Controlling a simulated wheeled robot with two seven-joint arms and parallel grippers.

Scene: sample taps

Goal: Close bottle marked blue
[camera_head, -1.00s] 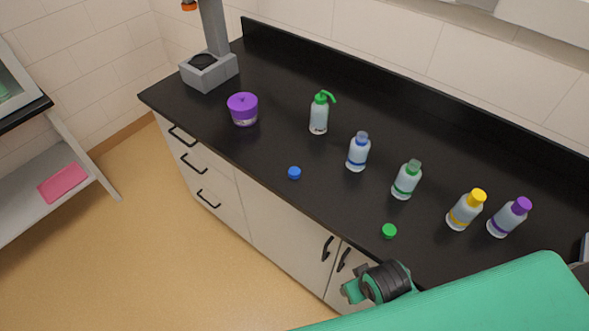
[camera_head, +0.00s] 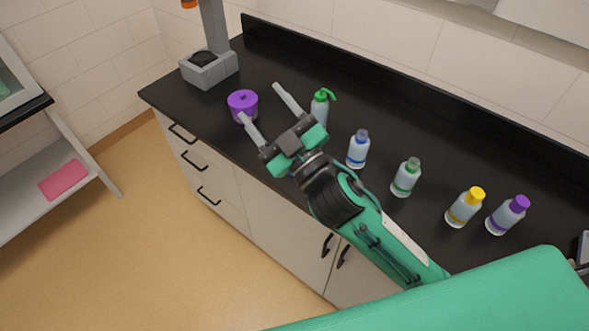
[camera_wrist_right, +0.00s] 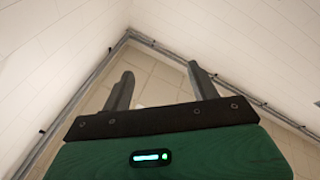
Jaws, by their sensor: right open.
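The bottle marked blue (camera_head: 357,150) stands upright and uncapped on the black counter, with a blue band around it. The blue cap, seen on the counter earlier, is almost wholly hidden behind my right gripper and arm. My right gripper (camera_head: 263,106) is open and empty, above the counter's front part, left of the blue-banded bottle and close to the purple jar in the picture. In the right wrist view my right gripper (camera_wrist_right: 162,88) has its fingers spread, with only wall and ceiling beyond. My left gripper is not in view.
An open green-banded bottle (camera_head: 405,178), a yellow-capped bottle (camera_head: 465,207) and a purple-capped bottle (camera_head: 507,215) stand to the right. A grey stand (camera_head: 209,70) is at the far left.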

